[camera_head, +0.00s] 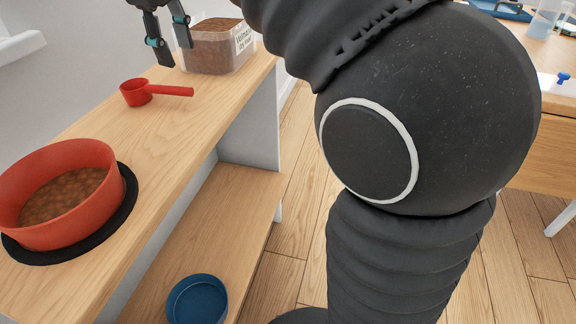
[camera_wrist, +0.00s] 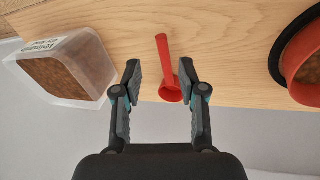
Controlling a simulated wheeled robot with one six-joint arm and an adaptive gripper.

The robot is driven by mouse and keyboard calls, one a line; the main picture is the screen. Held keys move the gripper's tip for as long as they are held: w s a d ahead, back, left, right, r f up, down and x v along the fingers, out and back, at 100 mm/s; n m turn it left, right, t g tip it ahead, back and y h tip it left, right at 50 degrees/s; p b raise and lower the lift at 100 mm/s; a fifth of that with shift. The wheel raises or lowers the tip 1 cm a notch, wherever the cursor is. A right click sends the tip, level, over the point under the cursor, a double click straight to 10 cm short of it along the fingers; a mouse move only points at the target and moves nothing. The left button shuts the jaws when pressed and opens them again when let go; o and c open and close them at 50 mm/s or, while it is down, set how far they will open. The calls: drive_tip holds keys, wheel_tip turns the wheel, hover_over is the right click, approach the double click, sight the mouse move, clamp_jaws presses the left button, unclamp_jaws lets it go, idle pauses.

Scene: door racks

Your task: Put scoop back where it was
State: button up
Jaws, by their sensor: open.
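A red scoop (camera_head: 141,93) with a straight handle lies on the wooden counter, its handle pointing right in the head view. In the wrist view the scoop (camera_wrist: 171,88) shows between my finger lines, its handle pointing up the picture. My gripper (camera_head: 169,41) is open and empty, above the counter beyond the scoop in the head view. In the wrist view my gripper (camera_wrist: 160,72) has its fingers spread on either side of the scoop, nearer the right one; contact cannot be told. A clear labelled container (camera_head: 217,46) of brown dry food stands at the back.
A red bowl (camera_head: 100,158) of brown pellets stands on a black round mat (camera_head: 128,199) at the counter's near end. A blue bowl (camera_head: 197,300) sits on the lower shelf (camera_head: 245,190). Bare counter lies between scoop and red bowl. Another table (camera_head: 548,52) stands at right.

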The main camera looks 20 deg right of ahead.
drive_tip(key=s+d+f+m+t, duration=0.1)
drive_tip(key=s+d+f+m, duration=0.2)
drive_tip(key=s+f, duration=0.3)
drive_tip(key=s+d+f+m+t, duration=0.1)
drive_tip(key=s+d+f+m, duration=0.2)
drive_tip(key=s+d+f, duration=0.2)
drive_tip(key=s+d+f+m+t+y, duration=0.1)
drive_tip(key=s+d+f+m, duration=0.2)
drive_tip(key=s+f, duration=0.5)
wheel_tip(320, 180, down, 5)
drive_tip(key=shift+s+d+r, duration=0.15)
drive_tip(key=shift+s+d, duration=0.15)
drive_tip(key=shift+d, duration=0.2)
